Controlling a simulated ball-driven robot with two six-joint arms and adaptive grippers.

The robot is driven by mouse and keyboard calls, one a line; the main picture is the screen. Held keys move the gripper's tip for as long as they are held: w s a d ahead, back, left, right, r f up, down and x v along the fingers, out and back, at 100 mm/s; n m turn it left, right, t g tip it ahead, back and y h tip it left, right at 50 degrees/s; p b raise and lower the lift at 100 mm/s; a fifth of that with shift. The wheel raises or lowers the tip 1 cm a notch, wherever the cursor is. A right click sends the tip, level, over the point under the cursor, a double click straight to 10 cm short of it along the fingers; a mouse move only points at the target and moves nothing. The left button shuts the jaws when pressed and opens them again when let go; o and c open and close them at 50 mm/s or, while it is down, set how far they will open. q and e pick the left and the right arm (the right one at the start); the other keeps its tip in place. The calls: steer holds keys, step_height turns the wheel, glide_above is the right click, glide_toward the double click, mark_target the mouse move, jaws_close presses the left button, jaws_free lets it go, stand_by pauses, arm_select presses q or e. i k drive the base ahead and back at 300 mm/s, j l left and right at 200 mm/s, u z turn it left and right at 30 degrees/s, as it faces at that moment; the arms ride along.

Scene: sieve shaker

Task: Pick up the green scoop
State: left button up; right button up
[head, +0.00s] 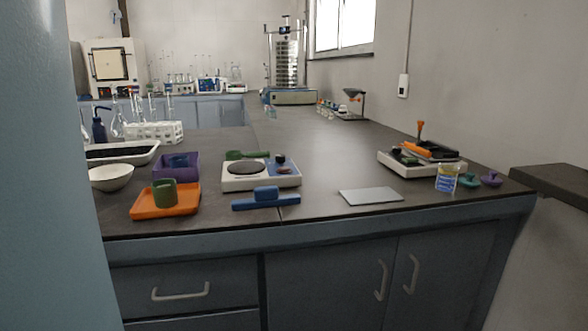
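A long dark green piece that looks like the green scoop (240,155) lies on the dark bench top, just behind the white hotplate-like device (243,184). The device hides part of its lower side. A green cup (164,196) stands on an orange tray (143,210) nearer the front left. Neither of my grippers is in the head view.
A purple bin (185,170) stands left of the white device, and a blue handled block (265,200) lies in front of it. A grey plate (371,195) lies near the front edge. The bench centre behind is mostly clear. A pale blue upright surface (45,200) blocks the left.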

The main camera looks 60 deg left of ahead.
mark_target(230, 156)
steer(key=u, duration=2.6)
